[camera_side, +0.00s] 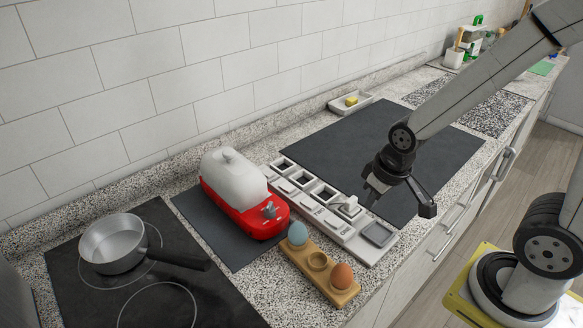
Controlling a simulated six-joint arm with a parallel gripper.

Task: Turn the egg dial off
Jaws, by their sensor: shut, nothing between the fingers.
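The egg cooker (240,222) is red with a white lid (230,178) and stands on a dark mat. Its small grey dial (269,210) is on the end facing the right side of the picture; its setting is too small to read. My gripper (369,197) is shut and empty. It hangs pointing down over the right end of the labelled tray, to the right of the dial and clear of it.
A wooden holder (318,262) with a blue egg (298,233) and a brown egg (342,276) sits in front of the cooker. The labelled tray (333,222) has several compartments. A pan (113,245) stands on the hob at left. The dark mat (350,142) behind is clear.

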